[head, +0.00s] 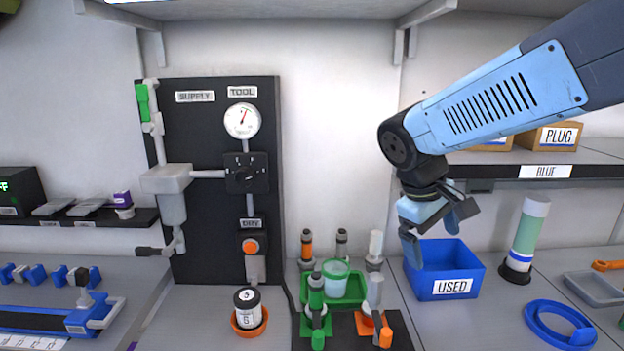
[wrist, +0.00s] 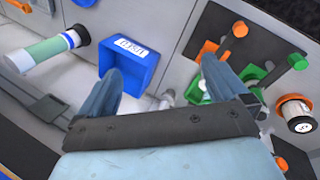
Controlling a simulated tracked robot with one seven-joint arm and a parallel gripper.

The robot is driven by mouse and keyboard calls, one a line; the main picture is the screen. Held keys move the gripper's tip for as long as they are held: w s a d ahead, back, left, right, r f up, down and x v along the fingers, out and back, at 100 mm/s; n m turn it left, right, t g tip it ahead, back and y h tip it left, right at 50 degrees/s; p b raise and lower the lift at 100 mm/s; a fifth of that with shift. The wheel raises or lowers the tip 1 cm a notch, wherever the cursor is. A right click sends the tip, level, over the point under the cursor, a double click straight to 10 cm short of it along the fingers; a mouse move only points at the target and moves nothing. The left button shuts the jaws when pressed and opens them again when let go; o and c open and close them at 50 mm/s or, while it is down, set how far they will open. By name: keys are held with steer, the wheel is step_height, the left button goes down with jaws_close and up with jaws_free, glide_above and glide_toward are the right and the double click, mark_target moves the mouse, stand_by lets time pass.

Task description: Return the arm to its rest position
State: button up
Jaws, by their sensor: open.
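My gripper (head: 432,232) hangs from my raised arm on the right of the head view, in front of the blue USED bin (head: 444,268). Its two fingers are apart with nothing between them. In the wrist view my gripper (wrist: 165,90) shows two blue fingers spread wide. The USED bin (wrist: 130,62) appears beyond and between them. My arm comes in from the upper right and bends down at the wrist.
A black panel (head: 215,130) with gauge and dial stands left. Green and orange holders (head: 318,305) with bottles sit at centre front. A green-white cylinder (head: 527,238) and a blue ring (head: 559,325) are right. A shelf (head: 590,153) with PLUG boxes runs behind my arm.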

steer(key=s+d+r+m+t+y, duration=0.1)
steer(key=s+r+m+t+y, duration=0.3)
steer(key=s, duration=0.3)
steer(key=shift+m, duration=0.9)
steer(key=shift+s, duration=0.15)
